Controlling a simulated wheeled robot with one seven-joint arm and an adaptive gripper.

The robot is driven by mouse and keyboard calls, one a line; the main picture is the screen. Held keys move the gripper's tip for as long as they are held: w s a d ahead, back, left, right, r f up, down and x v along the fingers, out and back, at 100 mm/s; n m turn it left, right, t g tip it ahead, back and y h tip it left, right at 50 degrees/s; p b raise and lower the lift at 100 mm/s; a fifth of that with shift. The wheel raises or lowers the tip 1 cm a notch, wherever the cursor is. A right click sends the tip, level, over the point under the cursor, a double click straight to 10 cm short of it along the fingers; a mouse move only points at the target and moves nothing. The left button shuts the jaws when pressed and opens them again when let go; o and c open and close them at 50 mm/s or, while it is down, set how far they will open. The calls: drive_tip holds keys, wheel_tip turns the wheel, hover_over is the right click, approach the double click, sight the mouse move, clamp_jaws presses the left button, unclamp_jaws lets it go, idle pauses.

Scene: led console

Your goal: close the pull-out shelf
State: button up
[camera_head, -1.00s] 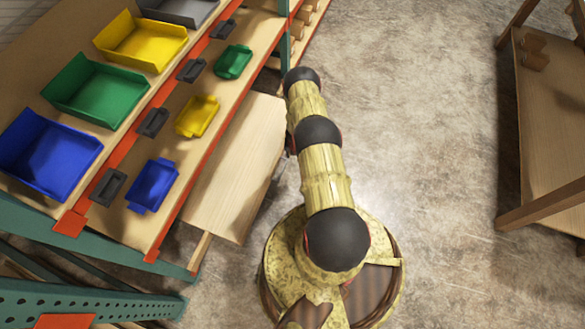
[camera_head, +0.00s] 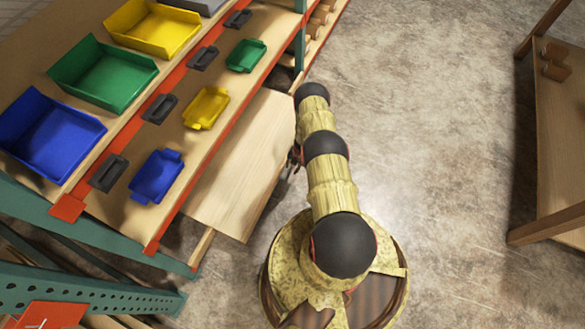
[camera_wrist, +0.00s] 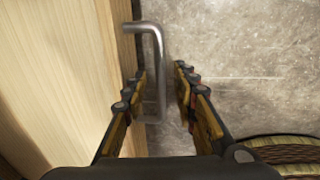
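The pull-out shelf (camera_head: 237,172) is a light wooden board sticking out from the lower part of the rack. In the wrist view its front edge (camera_wrist: 75,75) runs along the left side, with a bent grey metal handle (camera_wrist: 150,28) on it. My gripper (camera_wrist: 161,70) is open, with one finger on each side of the handle bar. The right finger is apart from the bar. I cannot tell whether the left finger touches it. In the head view my arm hides most of the gripper, beside the shelf's outer edge.
The rack's upper deck (camera_head: 130,210) holds blue, green and yellow bins and small trays above the shelf. A green rack post (camera_head: 300,40) stands beyond the shelf. A wooden table (camera_head: 560,140) is at the right. Concrete floor (camera_head: 430,130) between is clear.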

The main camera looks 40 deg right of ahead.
drive_tip(key=c, duration=0.3)
drive_tip(key=c, duration=0.4)
clamp_jaws()
